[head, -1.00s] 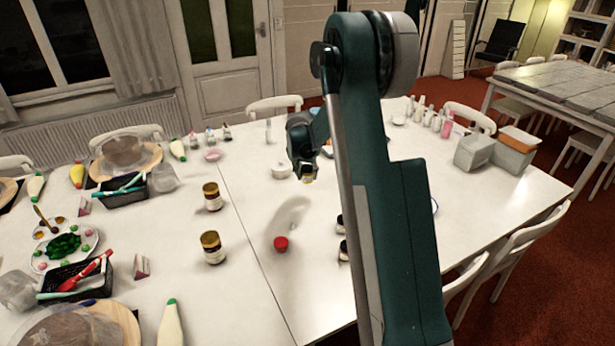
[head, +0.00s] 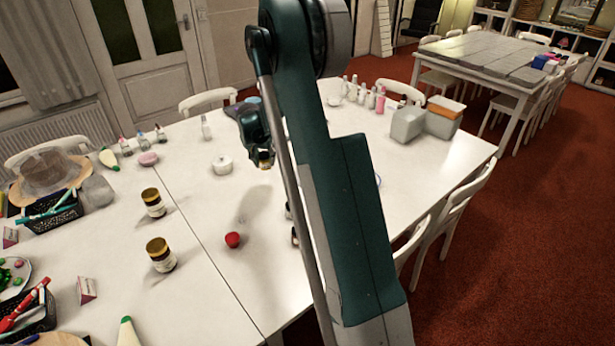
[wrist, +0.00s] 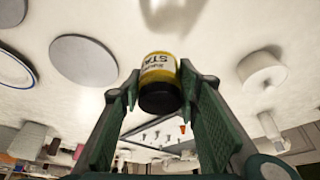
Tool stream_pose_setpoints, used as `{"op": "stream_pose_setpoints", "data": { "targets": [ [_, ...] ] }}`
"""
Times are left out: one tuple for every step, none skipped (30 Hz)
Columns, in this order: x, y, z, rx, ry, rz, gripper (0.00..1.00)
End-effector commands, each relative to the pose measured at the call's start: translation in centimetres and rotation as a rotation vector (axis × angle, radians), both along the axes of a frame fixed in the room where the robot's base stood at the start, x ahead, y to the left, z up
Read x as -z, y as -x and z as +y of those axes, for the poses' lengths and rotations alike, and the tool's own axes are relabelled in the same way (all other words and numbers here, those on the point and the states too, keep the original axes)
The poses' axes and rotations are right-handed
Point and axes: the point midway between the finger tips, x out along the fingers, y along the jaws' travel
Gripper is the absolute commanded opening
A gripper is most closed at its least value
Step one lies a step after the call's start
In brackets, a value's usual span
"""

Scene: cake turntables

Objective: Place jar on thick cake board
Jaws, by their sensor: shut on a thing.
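My gripper (wrist: 158,98) is shut on a jar (wrist: 158,70) with a yellow label and a black end, held between the green finger pads. In the head view my gripper (head: 262,160) is above the white table, with a bit of yellow at its tip. In the wrist view a flat grey disc (wrist: 83,60) lies on the table left of the jar, apart from it. Part of another disc (wrist: 10,10) shows at the upper left corner. I cannot tell which is the thick cake board. My arm hides part of the table in the head view.
A white lidded pot (head: 222,164) stands left of my gripper. A red item (head: 233,240) and two gold-lidded jars (head: 153,203) (head: 161,255) stand nearer. Bottles (head: 368,98) and grey boxes (head: 408,125) stand at the back right. A blue-rimmed plate (wrist: 12,72) lies at the wrist view's left.

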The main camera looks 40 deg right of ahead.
Motion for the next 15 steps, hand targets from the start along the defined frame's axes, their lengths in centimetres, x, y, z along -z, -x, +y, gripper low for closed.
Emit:
{"op": "stream_pose_setpoints", "data": {
  "targets": [
    [0.0, 0.5, -1.7, 0.018, 0.0, 0.0, 0.19],
    [0.0, 0.8, -2.6, 0.029, 0.0, 0.0, 0.19],
    [-0.1, 1.3, -3.9, 0.043, 0.0, 0.0, 0.19],
    [-0.1, 1.6, -4.8, 0.054, 0.0, 0.0, 0.19],
    [-0.2, 2.0, -5.7, 0.065, 0.0, 0.0, 0.19],
    [-0.3, 2.4, -7.0, 0.08, 0.0, 0.0, 0.19],
    [-0.3, 2.8, -7.9, 0.091, -0.001, -0.001, 0.19],
    [-0.4, 3.2, -8.9, 0.101, -0.001, -0.001, 0.19],
    [-0.5, 3.7, -10.1, 0.116, 0.0, 0.0, 0.19],
    [-0.5, 4.1, -11.0, 0.126, 0.0, 0.0, 0.19],
    [-0.6, 4.5, -11.9, 0.137, -0.001, -0.001, 0.19],
    [-0.7, 5.0, -13.0, 0.149, -0.001, -0.001, 0.19],
    [-0.7, 5.4, -13.8, 0.159, -0.001, -0.001, 0.19],
    [-0.7, 5.7, -14.6, 0.168, -0.001, -0.001, 0.19],
    [-0.8, 6.2, -15.4, 0.178, -0.001, -0.001, 0.19]
  ]
}}
